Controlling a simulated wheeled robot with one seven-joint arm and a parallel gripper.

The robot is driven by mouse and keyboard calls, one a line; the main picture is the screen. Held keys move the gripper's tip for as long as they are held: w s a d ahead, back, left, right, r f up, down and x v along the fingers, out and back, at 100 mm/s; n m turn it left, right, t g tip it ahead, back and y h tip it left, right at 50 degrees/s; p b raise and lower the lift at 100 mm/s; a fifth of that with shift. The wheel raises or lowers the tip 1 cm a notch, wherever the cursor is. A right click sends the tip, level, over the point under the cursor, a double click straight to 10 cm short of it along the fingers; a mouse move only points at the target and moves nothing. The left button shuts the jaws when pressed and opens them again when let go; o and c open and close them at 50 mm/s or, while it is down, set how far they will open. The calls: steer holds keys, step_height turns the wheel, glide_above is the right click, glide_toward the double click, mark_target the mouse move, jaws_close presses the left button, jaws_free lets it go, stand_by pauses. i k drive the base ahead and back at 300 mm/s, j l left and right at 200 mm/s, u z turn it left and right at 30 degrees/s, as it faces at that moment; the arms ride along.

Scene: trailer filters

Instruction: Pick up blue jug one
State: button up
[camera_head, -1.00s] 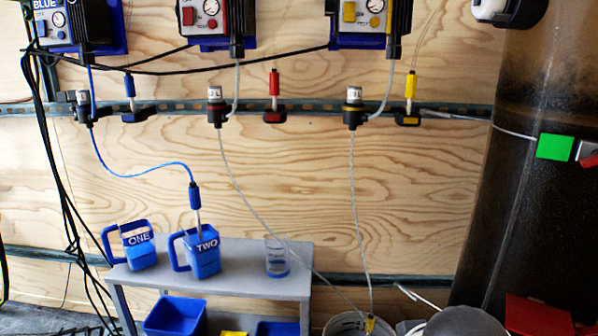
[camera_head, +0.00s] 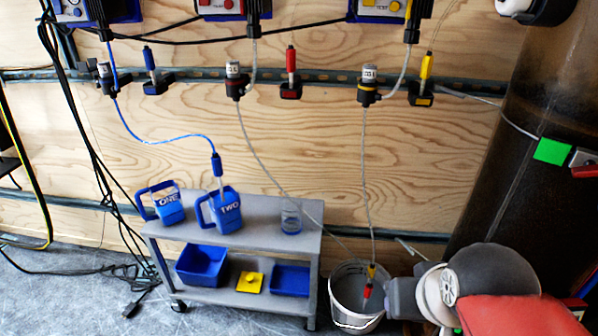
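Blue jug one (camera_head: 168,206), with a blue frame, a handle on its left and the label ONE, stands upright at the left end of the grey cart's top (camera_head: 262,207). Blue jug two (camera_head: 226,212) stands just to its right, with a blue-handled probe (camera_head: 217,166) on a blue tube standing in it. My arm shows at the lower right, well apart from the jugs. My gripper's fingertips cannot be made out.
A clear beaker (camera_head: 291,217) stands on the cart's right part. Blue bins (camera_head: 201,264) and a yellow piece (camera_head: 249,282) sit on the lower shelf. A bucket (camera_head: 357,298) stands right of the cart. Cables hang at left; the floor there is partly clear.

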mark_target(163, 192)
steer(key=u, duration=1.35)
